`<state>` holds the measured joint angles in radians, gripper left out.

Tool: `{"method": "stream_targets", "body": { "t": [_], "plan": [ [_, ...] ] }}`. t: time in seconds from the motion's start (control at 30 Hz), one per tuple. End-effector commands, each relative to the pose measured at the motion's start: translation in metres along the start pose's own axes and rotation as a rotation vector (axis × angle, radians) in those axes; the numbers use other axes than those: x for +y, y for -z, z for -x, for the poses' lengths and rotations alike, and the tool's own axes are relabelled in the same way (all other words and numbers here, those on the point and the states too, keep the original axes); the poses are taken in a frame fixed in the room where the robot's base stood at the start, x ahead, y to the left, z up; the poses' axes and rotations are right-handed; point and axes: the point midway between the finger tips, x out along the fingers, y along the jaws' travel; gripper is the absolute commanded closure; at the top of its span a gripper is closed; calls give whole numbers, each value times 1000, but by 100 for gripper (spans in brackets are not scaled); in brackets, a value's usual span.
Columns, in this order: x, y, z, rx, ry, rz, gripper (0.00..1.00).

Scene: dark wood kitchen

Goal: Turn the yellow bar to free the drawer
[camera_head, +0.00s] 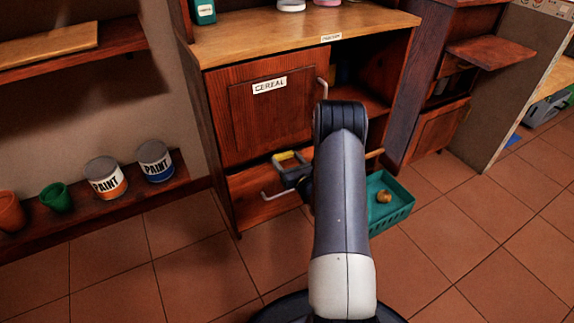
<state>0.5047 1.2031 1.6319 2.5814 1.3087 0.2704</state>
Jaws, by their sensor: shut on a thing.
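The yellow bar (284,156) shows as a short piece at the top edge of the low drawer front, below the CEREAL door. My gripper (289,166) is shut on it, and its dark fingers hide part of the bar. The bar looks roughly level, but its full length and angle cannot be told. The wooden drawer (246,188) sits low in the cabinet and appears shut. Its pale handle (280,194) is below and left of my gripper. My arm hides the drawer's right part.
The CEREAL door (262,112) is above, with a pale handle at its right edge. A teal basket (398,214) holding a small round brown thing is right of my arm. Paint cans (106,178) and pots stand on a low shelf at left. Tiled floor in front is clear.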

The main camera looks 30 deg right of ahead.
Motion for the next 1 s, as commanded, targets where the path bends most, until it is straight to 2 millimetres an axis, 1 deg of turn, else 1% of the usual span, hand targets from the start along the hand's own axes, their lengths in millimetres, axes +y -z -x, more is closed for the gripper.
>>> {"method": "stream_targets", "body": {
  "t": [0.3, 0.8, 0.83, 1.0],
  "plan": [
    [0, -2, 0, -2, 1, 109, 57],
    [0, -2, 0, -1, 1, 128, 57],
    [0, -2, 0, -1, 1, 128, 34],
    [0, -2, 0, -1, 0, 127, 20]
  ]
}}
